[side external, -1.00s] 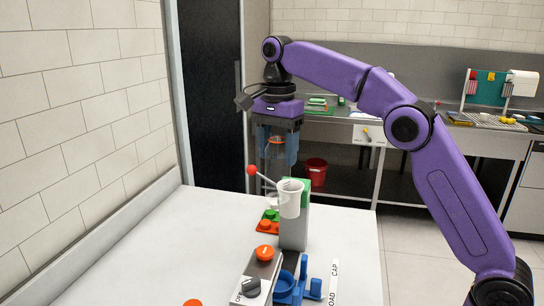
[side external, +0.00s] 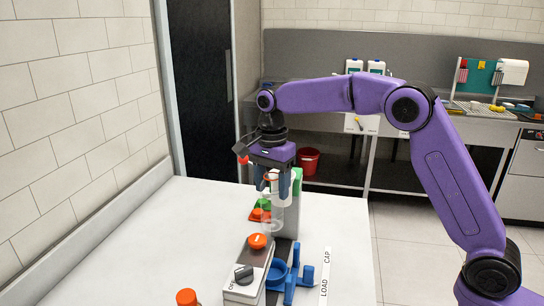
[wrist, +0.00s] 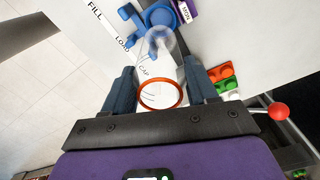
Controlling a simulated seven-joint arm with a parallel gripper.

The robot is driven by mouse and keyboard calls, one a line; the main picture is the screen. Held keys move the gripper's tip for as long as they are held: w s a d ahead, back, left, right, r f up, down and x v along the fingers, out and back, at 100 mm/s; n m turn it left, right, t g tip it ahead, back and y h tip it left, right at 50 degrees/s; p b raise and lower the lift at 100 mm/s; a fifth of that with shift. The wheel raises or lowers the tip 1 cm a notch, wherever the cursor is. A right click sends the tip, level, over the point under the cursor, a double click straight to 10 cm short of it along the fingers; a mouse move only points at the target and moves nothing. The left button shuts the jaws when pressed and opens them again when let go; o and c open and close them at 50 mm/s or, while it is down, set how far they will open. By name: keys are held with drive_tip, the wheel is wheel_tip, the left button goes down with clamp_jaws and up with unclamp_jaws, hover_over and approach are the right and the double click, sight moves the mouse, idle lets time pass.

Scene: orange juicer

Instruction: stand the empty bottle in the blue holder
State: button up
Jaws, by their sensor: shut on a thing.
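A clear empty bottle (side external: 272,212) with an orange ring at its neck hangs upright in my gripper (side external: 277,188). In the wrist view the orange ring (wrist: 160,94) shows between the two dark blue fingers of my gripper (wrist: 160,88), and the clear body (wrist: 157,46) extends beyond it. The blue holder (side external: 279,274) stands on the counter, lower and nearer the camera than the bottle. In the wrist view the blue holder (wrist: 160,14) is beyond the bottle's far end, partly seen through or beside it. The bottle appears apart from the holder.
The grey juicer column with a green part (side external: 296,190) stands close behind the bottle. A control box with an orange button (side external: 257,241) and dial sits left of the holder. Red and green button pads (side external: 260,209) lie behind. An orange-capped thing (side external: 187,297) is in front.

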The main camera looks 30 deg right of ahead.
sight(272, 221)
wheel_tip(272, 221, down, 14)
idle(0.6)
drive_tip(key=shift+f, duration=1.95)
idle(1.6)
drive_tip(key=o, duration=1.6)
drive_tip(key=shift+w+r, duration=0.1)
drive_tip(key=shift+r, duration=3.45)
